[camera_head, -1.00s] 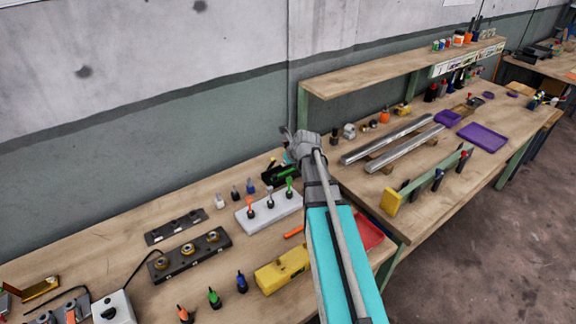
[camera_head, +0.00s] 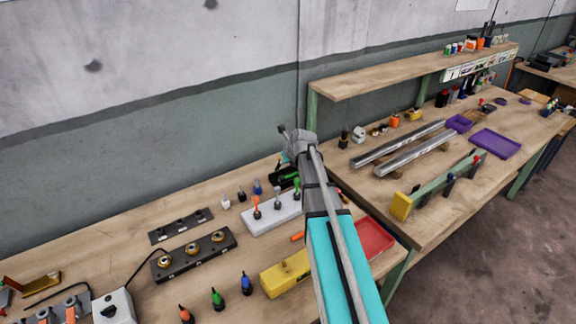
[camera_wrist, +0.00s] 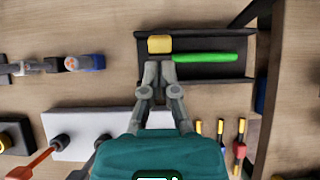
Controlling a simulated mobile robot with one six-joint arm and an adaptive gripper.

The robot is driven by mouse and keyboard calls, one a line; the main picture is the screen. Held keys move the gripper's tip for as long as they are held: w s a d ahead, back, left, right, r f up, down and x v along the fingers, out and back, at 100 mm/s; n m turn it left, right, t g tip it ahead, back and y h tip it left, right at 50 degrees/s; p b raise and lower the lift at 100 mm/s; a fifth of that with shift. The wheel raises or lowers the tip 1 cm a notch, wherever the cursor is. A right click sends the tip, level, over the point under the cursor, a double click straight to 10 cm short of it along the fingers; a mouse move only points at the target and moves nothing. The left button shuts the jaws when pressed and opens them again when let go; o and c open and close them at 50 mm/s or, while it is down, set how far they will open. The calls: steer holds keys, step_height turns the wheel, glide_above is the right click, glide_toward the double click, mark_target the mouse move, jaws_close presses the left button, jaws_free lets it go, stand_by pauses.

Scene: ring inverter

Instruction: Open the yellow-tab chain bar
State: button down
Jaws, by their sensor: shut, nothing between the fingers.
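In the wrist view, a black tray-like bar (camera_wrist: 212,88) lies flat on the bench, with a yellow block or tab (camera_wrist: 159,44) at its left end and a green rod (camera_wrist: 205,57) running right from it. My gripper (camera_wrist: 159,70) is shut and empty, its tips just below the yellow tab in the picture. I cannot tell whether they touch it. In the head view, the black bar (camera_head: 283,180) is partly hidden behind my arm, and the fingers are hidden.
A white block with upright tools (camera_head: 275,216) is left of my arm. A yellow box (camera_head: 285,276), red tray (camera_head: 373,240) and dark socket strip (camera_head: 193,256) lie nearby. The right bench holds metal rails (camera_head: 400,150) and a green bar with a yellow end (camera_head: 402,206).

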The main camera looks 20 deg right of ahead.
steer(key=shift+w+a+r, duration=0.1)
steer(key=shift+w, duration=0.25)
steer(key=shift+w+r, duration=0.1)
steer(key=shift+w, duration=0.05)
steer(key=shift+w+a+r+p, duration=0.1)
steer(key=shift+w+r+p, duration=0.2)
steer(key=shift+w, duration=0.25)
steer(key=shift+w+a+r+p, duration=0.1)
steer(key=shift+w+r+p, duration=0.15)
steer(key=shift+w, duration=0.3)
steer(key=shift+w+a+r, duration=0.1)
steer(key=shift+w+a, duration=0.05)
steer(key=shift+w, duration=0.5)
steer(key=shift+w+a, duration=0.1)
steer(key=shift+w, duration=0.55)
steer(key=shift+r+p, duration=0.1)
steer(key=shift+p, duration=0.25)
steer(key=shift+r+p, duration=0.7)
steer(key=shift+s, duration=0.15)
